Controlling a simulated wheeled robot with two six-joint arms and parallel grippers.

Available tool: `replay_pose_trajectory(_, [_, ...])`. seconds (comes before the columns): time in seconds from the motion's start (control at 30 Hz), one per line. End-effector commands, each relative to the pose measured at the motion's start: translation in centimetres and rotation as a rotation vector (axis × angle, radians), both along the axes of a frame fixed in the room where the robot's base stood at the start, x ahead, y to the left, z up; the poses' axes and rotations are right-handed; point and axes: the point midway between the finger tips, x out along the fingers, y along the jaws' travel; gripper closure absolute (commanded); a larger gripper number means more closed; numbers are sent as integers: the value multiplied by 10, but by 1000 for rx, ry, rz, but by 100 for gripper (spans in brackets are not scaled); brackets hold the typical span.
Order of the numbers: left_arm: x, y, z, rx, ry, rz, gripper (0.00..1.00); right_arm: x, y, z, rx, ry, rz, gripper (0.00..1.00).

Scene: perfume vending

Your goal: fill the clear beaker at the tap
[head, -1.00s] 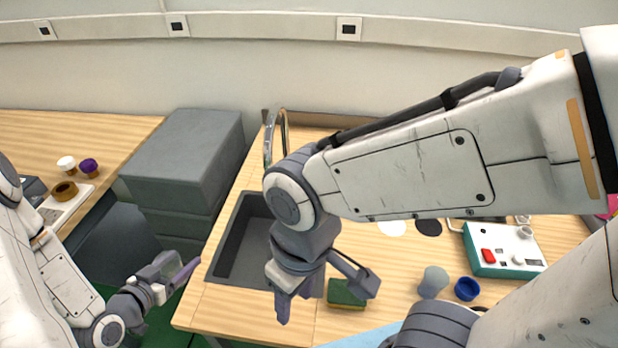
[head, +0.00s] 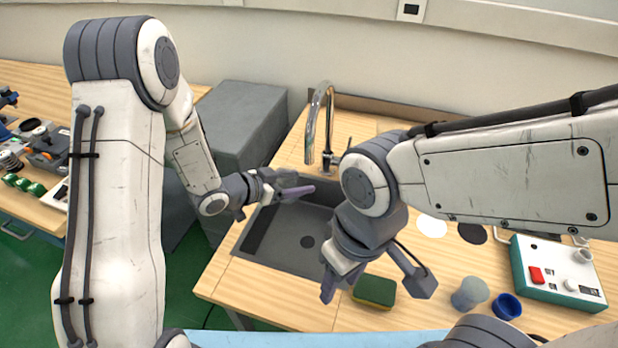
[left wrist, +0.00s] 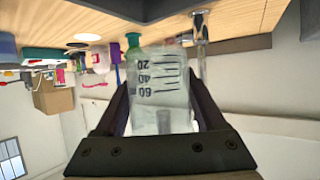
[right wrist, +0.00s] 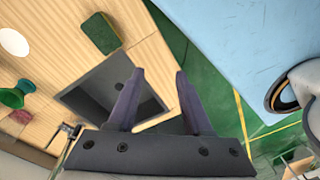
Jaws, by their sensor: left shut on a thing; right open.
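The clear beaker (left wrist: 160,95) with a printed scale sits between the fingers of my left gripper in the left wrist view. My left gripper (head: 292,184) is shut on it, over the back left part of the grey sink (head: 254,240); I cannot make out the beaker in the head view. The chrome tap (head: 318,118) arches behind the sink, its spout end close to my left gripper. I cannot tell if the beaker is directly under it. My right gripper (head: 376,285) is open and empty above the sink's right front edge, and its fingers show in the right wrist view (right wrist: 160,95).
A green and yellow sponge (head: 374,291) lies right of the sink, close to my right gripper. A grey cup-like thing (head: 470,293), a blue cup (head: 507,306) and a teal-and-white device (head: 560,272) stand farther right. Dark grey cabinets (head: 240,120) stand left of the sink.

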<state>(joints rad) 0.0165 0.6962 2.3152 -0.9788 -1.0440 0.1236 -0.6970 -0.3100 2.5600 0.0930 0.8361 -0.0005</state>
Motion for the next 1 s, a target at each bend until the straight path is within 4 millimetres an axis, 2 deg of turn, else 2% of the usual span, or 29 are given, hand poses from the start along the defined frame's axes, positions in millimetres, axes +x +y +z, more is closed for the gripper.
replay_pose_trajectory(0.03, [0,0,-8,0,3,0,81,0,0,0,0,0,0,50])
replay_pose_trajectory(0.2, [0,1,-22,0,0,2,81,0,0,0,0,0,0,50])
replay_pose_trajectory(0.5, [0,1,-25,0,-2,1,81,0,0,0,0,0,0,50])
replay_pose_trajectory(0.53, [0,1,-25,0,-2,1,81,0,0,0,0,0,0,54])
replay_pose_trajectory(0.6, [0,1,-25,0,-2,1,81,1,0,0,-1,-1,0,81])
replay_pose_trajectory(0.67, [0,1,-25,0,-2,1,81,6,2,0,-3,-4,3,100])
replay_pose_trajectory(0.77, [0,1,-25,0,-2,1,81,23,5,0,-14,-17,14,100])
replay_pose_trajectory(0.87, [0,1,-25,0,-2,1,81,56,11,-3,-35,-42,37,100])
replay_pose_trajectory(1.0, [0,1,-25,0,-2,1,81,119,16,-16,-74,-83,89,100])
